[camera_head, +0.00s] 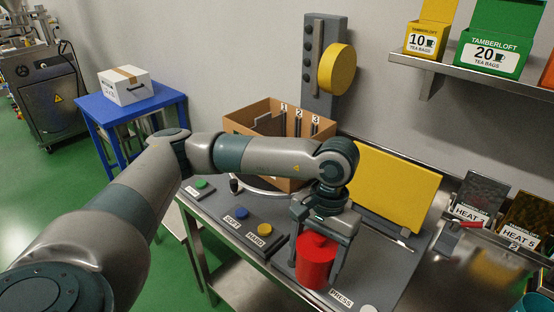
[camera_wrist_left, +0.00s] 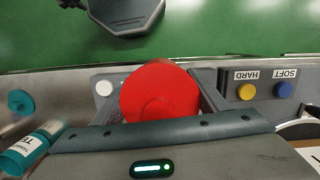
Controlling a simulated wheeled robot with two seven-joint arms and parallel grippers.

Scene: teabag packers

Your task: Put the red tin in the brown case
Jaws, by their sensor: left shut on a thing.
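The red tin (camera_head: 315,262) is a red cylinder with a lid, upright between the fingers of my left gripper (camera_head: 318,258). My left gripper is shut on it, over the front right of the grey worktop, near the PRESS label. In the left wrist view the tin's round red top (camera_wrist_left: 160,93) fills the space between the fingers. I cannot tell whether its base touches the worktop. The brown case (camera_head: 252,116) is an open cardboard box with dividers numbered 1, 2 and 3, behind my left arm. The arm hides part of its front. My right gripper is not in view.
Blue and yellow buttons marked SOFT and HARD (camera_head: 264,230) lie left of the tin. A yellow panel (camera_head: 395,190) stands behind the gripper. A grey post with a yellow disc (camera_head: 337,70) rises behind the case. A blue table (camera_head: 160,98) holds a white box.

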